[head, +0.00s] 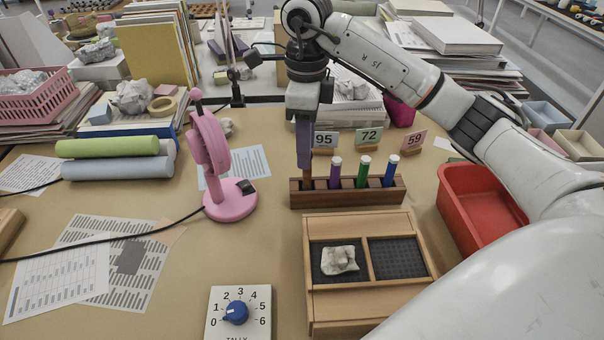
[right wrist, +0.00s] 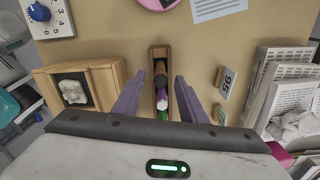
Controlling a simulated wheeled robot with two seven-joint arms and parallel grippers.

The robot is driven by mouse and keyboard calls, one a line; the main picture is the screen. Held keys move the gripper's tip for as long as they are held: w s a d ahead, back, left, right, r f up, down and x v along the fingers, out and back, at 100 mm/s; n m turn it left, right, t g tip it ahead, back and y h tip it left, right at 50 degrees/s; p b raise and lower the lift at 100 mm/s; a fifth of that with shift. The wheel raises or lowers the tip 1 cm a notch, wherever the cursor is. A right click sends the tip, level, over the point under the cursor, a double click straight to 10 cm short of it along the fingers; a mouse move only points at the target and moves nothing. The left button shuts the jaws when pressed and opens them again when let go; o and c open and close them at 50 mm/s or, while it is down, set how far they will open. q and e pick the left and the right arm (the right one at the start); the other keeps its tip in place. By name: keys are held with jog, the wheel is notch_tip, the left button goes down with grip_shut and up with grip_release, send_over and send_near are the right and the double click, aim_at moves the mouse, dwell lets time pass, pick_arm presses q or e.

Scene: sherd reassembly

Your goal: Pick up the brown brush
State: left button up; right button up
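A wooden rack (head: 350,198) on the table holds upright brushes in a row: purple (head: 335,172), green (head: 363,171) and blue (head: 390,171), with light tops. A brown one at the left end is mostly hidden in the head view by my right gripper (head: 304,150). In the right wrist view, the brown brush (right wrist: 160,77) stands in the rack. It lies between the two purple-grey fingers of my right gripper (right wrist: 160,98), which are apart, with gaps on both sides. The purple brush's pale top also shows between the fingers. My left gripper is out of view.
A wooden tray (head: 355,299) with two dark compartments lies in front of the rack; a pale sherd (head: 339,261) is in the left one. Number cards (head: 369,137) stand behind the rack.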

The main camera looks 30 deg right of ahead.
aim_at(307, 188)
notch_tip(307, 188, down, 7)
jog(key=shift+d+r, duration=0.15)
jog(key=shift+r, duration=0.05)
grip_shut()
dwell(0.3)
